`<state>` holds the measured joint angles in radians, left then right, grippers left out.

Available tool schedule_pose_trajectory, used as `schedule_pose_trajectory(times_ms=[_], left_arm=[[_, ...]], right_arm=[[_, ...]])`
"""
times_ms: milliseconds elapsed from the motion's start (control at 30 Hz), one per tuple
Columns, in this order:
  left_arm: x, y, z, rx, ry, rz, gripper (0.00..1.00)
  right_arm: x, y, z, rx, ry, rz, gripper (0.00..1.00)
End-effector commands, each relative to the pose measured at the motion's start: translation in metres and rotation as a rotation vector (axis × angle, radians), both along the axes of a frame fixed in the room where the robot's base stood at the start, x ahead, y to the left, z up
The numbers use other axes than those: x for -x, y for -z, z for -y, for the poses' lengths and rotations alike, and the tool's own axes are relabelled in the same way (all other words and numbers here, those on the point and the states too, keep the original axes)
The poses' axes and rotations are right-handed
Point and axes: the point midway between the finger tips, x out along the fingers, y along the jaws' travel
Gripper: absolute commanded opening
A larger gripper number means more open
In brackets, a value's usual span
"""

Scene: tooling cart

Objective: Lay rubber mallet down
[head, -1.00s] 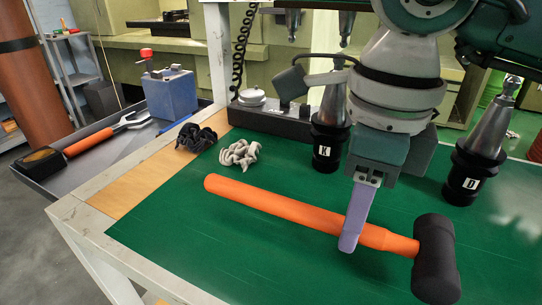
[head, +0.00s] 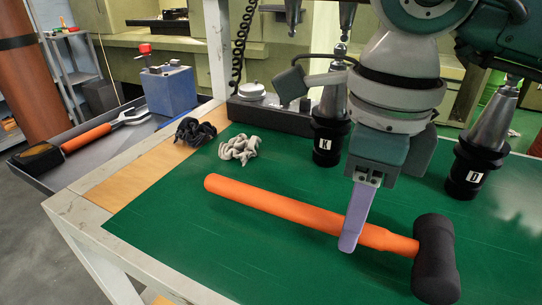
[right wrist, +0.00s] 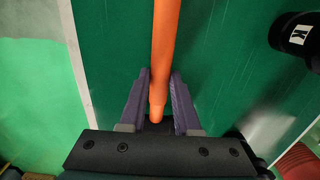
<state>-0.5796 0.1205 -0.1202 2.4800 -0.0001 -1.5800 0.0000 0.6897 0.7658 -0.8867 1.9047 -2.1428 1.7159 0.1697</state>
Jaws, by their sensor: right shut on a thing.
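The rubber mallet has an orange handle (head: 275,209) and a black head (head: 435,259). It lies level across the head view, over the green mat (head: 180,245), its head to the right. I cannot tell how large any gap to the mat is. My right gripper (head: 350,243) points down and is shut on the handle, nearer the head end. In the right wrist view the handle (right wrist: 165,50) runs between the two purple fingers (right wrist: 158,95). The mallet's head is hidden there. My left gripper is not in view.
Black tool holders marked K (head: 330,140) and D (head: 475,176) stand behind the mallet. Black gloves (head: 195,131) and a pale bundle (head: 239,149) lie at the mat's back left. A tray at far left holds an orange-handled tool (head: 87,138). The mat's front left is clear.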

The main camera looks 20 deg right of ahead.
Motion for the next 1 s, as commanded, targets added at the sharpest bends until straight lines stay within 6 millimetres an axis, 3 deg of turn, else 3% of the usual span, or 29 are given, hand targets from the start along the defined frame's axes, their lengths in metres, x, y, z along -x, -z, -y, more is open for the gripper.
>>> schedule_pose_trajectory(times_ms=[800, 833, 1000], left_arm=[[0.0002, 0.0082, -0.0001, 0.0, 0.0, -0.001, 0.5], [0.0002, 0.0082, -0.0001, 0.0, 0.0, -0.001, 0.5], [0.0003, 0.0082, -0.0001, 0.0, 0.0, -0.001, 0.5]], right_arm=[[-0.0006, 0.0076, 0.0001, -0.001, 0.0, 0.002, 0.0], [-0.0006, 0.0076, 0.0001, -0.001, 0.0, 0.002, 0.33], [-0.0004, 0.0078, 0.0, 0.0, 0.0, 0.001, 0.52]])
